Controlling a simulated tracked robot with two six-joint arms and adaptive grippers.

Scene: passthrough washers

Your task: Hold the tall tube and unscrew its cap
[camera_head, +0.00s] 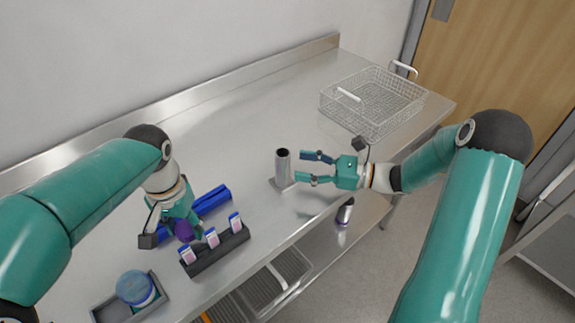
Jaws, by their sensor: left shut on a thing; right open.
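A grey upright cylinder (283,164) with a dark, open-looking top stands on a small square base near the bench's front edge. It may be the tall tube or a holder; I cannot tell. I see no cap on it. My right gripper (304,166) is open and empty just to its right, fingers pointing at it and apart from it. My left gripper (190,231) points down at the left and is shut on a purple thing (183,231), mostly hidden by the fingers. It may be a cap. A small grey cylinder with a purple end (344,212) shows below the bench edge.
A dark rack (217,251) with three white and purple-blue pieces sits in front of my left gripper. A blue block (211,199) lies behind it. A wire basket (373,101) stands at back right. The bench middle is clear.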

